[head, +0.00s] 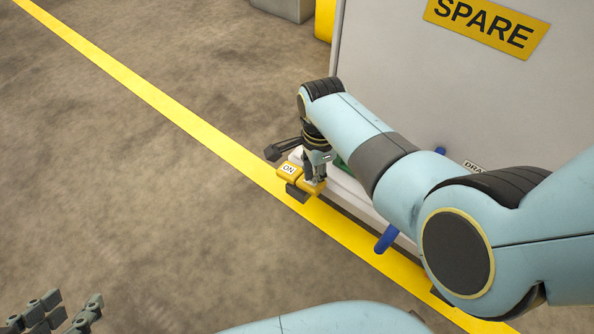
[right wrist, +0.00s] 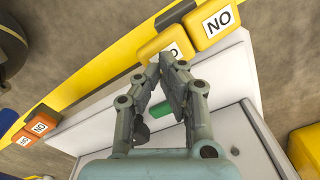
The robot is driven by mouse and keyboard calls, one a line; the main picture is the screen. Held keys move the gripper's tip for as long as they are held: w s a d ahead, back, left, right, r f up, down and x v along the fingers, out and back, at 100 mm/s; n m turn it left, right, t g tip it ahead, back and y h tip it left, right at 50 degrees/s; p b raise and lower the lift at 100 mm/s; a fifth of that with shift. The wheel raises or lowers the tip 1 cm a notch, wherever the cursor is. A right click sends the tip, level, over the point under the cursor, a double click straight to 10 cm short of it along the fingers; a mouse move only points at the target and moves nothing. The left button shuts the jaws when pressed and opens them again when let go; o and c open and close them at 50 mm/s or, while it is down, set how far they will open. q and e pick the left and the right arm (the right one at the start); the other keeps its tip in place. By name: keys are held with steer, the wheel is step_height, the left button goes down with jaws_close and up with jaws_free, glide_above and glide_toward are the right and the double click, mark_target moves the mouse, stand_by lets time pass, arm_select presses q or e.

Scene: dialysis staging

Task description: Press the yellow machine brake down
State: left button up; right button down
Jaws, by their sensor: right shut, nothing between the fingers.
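The yellow machine brake shows as two yellow pedal blocks low at the foot of the white machine. One (head: 287,170) carries an "ON" label and shows upside down in the right wrist view (right wrist: 214,22). The other (head: 314,188) is beside it; in the right wrist view (right wrist: 160,43) its label is partly hidden by my fingertips. My right gripper (head: 317,177) is shut and empty, pointing down over this second block (right wrist: 173,62). I cannot tell whether the tips touch it. My left gripper (head: 68,314) is at the bottom left, fingers apart and empty, far from the machine.
The white machine (head: 400,75) has a yellow "SPARE" sign (head: 486,25). A blue lever (head: 386,238) sticks out at its base. A dark pedal (head: 275,152) lies beyond the yellow blocks. A yellow floor line (head: 150,95) runs past. The floor at left is clear.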

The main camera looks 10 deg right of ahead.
arm_select(q)
steer(key=shift+f, duration=0.1)
arm_select(e)
steer(key=shift+f, duration=0.15)
steer(key=shift+f+b, duration=0.9)
steer(key=shift+f, duration=0.5)
step_height(320, 180, up, 7)
steer(key=p, duration=0.6)
steer(key=shift+w+f, duration=0.1)
steer(key=shift+w, duration=0.05)
steer(key=shift+r, duration=0.3)
arm_select(q)
step_height(320, 180, up, 6)
steer(key=w, duration=0.1)
steer(key=shift+w+t, duration=0.3)
steer(key=shift+t, duration=0.1)
arm_select(e)
steer(key=shift+f, duration=0.1)
